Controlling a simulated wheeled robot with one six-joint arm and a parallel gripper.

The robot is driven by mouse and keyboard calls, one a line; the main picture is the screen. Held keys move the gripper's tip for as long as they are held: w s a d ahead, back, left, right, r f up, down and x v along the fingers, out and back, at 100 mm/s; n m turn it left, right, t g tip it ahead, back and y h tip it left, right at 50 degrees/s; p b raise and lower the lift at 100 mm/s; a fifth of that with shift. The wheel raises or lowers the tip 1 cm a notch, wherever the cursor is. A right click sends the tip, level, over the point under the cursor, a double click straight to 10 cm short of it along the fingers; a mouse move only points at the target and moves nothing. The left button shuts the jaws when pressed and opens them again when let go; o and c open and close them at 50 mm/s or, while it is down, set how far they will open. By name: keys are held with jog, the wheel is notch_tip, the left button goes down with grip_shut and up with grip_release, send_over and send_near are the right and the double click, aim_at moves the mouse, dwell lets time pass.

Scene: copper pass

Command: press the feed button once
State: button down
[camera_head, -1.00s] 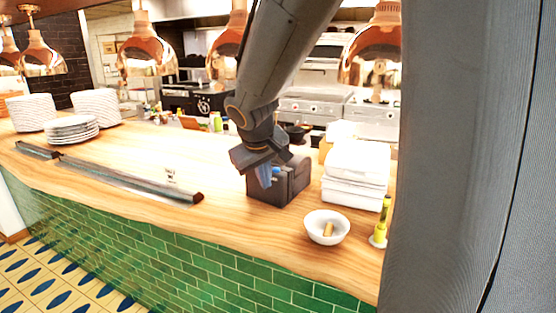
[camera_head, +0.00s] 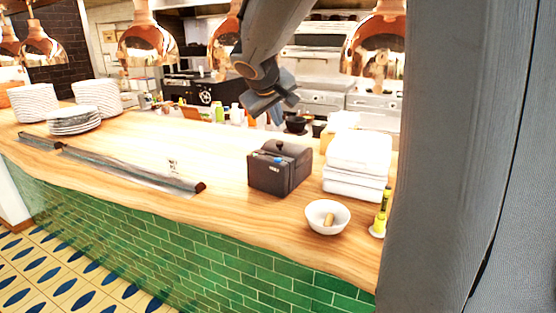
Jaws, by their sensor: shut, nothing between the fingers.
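A dark box-shaped printer (camera_head: 273,178) stands on the wooden counter, with a rounded raised back. A small blue feed button (camera_head: 278,161) shows on the upper edge of its front, with nothing covering it. My gripper (camera_head: 275,118) hangs above and behind the printer in the picture, its bluish fingers pointing down. It is shut and empty, clearly apart from the printer.
Folded white cloths (camera_head: 357,165) are stacked to the right of the printer. A white bowl (camera_head: 327,217) with a tan piece inside stands in front. A metal rail (camera_head: 130,168) lies left. Copper lamps (camera_head: 146,45) hang above. Bare counter lies between rail and printer.

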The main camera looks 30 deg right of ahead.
jog(key=b, duration=0.4)
send_over(277, 163)
notch_tip(277, 163, down, 6)
jog(key=shift+a+f, duration=0.1)
jog(key=shift+f, duration=0.05)
notch_tip(277, 163, down, 2)
jog(key=shift+f+b, duration=0.1)
jog(key=shift+b, duration=1.1)
jog(key=shift+f+b, duration=0.85)
jog(key=shift+b, duration=0.35)
dwell(1.3)
jog(key=shift+r, duration=0.15)
jog(key=shift+r+p, duration=0.55)
jog(key=shift+r, duration=0.2)
jog(key=shift+r+p, duration=1.75)
jog(key=shift+r, duration=0.75)
jog(key=shift+s, duration=0.1)
